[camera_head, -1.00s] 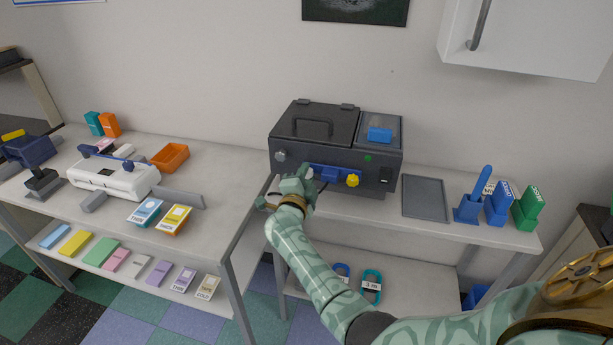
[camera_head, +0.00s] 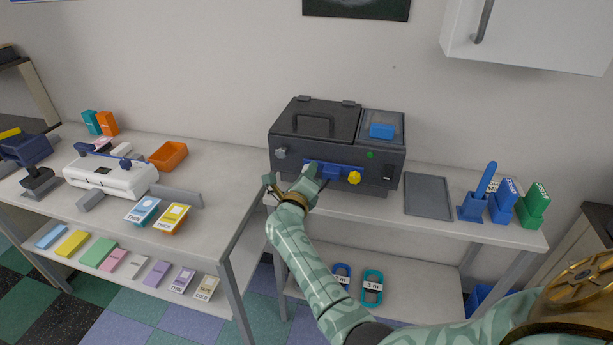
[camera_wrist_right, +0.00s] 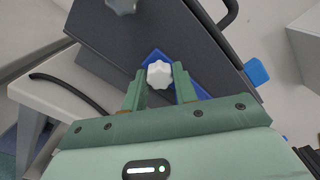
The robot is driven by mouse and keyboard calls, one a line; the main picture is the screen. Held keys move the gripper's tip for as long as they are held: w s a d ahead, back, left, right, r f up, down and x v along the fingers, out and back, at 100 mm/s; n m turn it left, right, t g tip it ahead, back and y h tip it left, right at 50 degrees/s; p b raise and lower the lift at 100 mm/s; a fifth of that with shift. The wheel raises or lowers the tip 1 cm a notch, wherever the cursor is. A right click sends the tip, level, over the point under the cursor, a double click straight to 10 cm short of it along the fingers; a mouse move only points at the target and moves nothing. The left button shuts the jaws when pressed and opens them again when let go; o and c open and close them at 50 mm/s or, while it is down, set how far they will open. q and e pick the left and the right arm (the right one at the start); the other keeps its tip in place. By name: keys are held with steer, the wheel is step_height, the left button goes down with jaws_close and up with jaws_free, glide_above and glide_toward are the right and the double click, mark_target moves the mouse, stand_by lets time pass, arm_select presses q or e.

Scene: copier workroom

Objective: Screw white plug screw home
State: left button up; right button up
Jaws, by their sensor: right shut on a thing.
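The white plug screw (camera_wrist_right: 159,74), a lobed white knob, sits at the blue plate (camera_wrist_right: 151,55) on the front of the dark machine (camera_head: 330,141). My right gripper (camera_wrist_right: 160,84) has one finger on each side of the knob and is shut on it. In the head view the right gripper (camera_head: 307,180) is at the left end of the blue plate (camera_head: 335,172) and hides the white screw. A yellow knob (camera_head: 354,178) sits at the plate's right end. How deep the white screw sits cannot be told. My left gripper is not in view.
A grey knob (camera_head: 280,153) juts from the machine's front, left of the plate. A grey tray (camera_head: 428,196) and a blue holder (camera_head: 472,207) stand to the right. A white device (camera_head: 110,176) and an orange bin (camera_head: 168,156) are on the left table.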

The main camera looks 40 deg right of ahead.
steer(key=m, duration=0.1)
steer(key=m+b, duration=0.1)
steer(key=m, duration=0.1)
steer(key=m+b, duration=0.1)
steer(key=m, duration=0.1)
steer(key=shift+a+f, duration=0.1)
steer(key=shift+f, duration=0.25)
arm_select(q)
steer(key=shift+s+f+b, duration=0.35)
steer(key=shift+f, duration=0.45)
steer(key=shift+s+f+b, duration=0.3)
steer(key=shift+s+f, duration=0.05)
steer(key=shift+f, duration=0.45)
arm_select(e)
steer(key=shift+m, duration=1.8)
steer(key=o, duration=0.7)
steer(key=shift+r, duration=0.2)
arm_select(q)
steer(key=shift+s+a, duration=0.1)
arm_select(e)
steer(key=shift+a, duration=0.1)
